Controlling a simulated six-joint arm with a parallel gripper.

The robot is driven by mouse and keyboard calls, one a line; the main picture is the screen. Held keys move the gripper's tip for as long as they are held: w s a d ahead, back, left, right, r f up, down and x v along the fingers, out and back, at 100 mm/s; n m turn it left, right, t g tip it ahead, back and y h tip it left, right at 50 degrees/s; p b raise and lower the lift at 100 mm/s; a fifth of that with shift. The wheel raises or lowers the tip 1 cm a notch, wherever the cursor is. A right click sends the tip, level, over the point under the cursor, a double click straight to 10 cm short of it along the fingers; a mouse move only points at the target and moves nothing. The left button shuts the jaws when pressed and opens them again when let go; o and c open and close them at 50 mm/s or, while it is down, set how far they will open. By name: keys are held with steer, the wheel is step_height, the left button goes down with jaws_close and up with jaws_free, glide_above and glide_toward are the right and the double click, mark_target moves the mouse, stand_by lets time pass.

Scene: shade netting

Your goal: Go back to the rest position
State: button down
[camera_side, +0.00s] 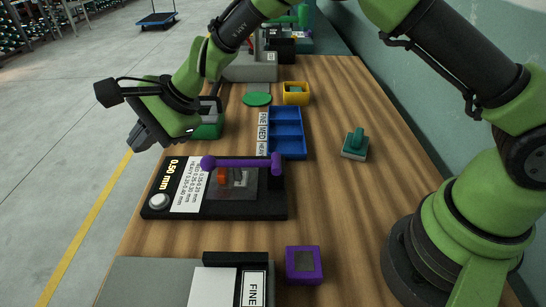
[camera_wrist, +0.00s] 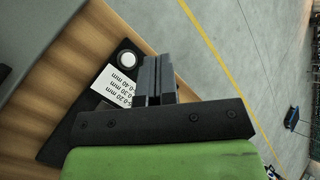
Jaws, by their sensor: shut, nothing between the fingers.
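My gripper (camera_side: 148,138) is at the left in the side view, raised beyond the left edge of the wooden bench (camera_side: 340,215). Its fingers are shut with nothing between them. In the wrist view the closed fingers (camera_wrist: 157,80) point up, with part of the black gauge device (camera_wrist: 75,125) below and to their left. In the side view this black device (camera_side: 270,209) carries a white "0.50 mm" label, a round white button and a purple handle (camera_side: 240,163). My gripper is apart from it.
A blue compartment tray (camera_side: 288,132), a yellow box (camera_side: 296,95), a green disc (camera_side: 257,99), a teal-handled block (camera_side: 355,145) and a purple box (camera_side: 303,264) sit on the bench. A grey plate with a "FINE" label (camera_side: 254,289) is at the front. Open floor (camera_side: 60,130) lies left.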

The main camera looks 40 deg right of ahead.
steer(key=s+d+r+n+h, duration=0.1)
steer(key=s+d+r+n, duration=0.2)
steer(key=s+d+r, duration=0.35)
steer(key=s+d+r+n, duration=0.3)
steer(key=d+r, duration=0.1)
steer(key=r, duration=0.5)
steer(key=s+d+n+t+h, duration=0.1)
steer(key=s+d+n+h, duration=0.1)
steer(key=s+d, duration=0.3)
steer(key=s+d+n+t+h, duration=0.1)
steer(key=s+d, duration=0.4)
steer(key=s, duration=0.9)
steer(key=shift+d+r+n+h, duration=0.3)
steer(key=shift+d+n+h, duration=0.1)
steer(key=shift+n+h, duration=0.4)
steer(key=shift+s, duration=0.1)
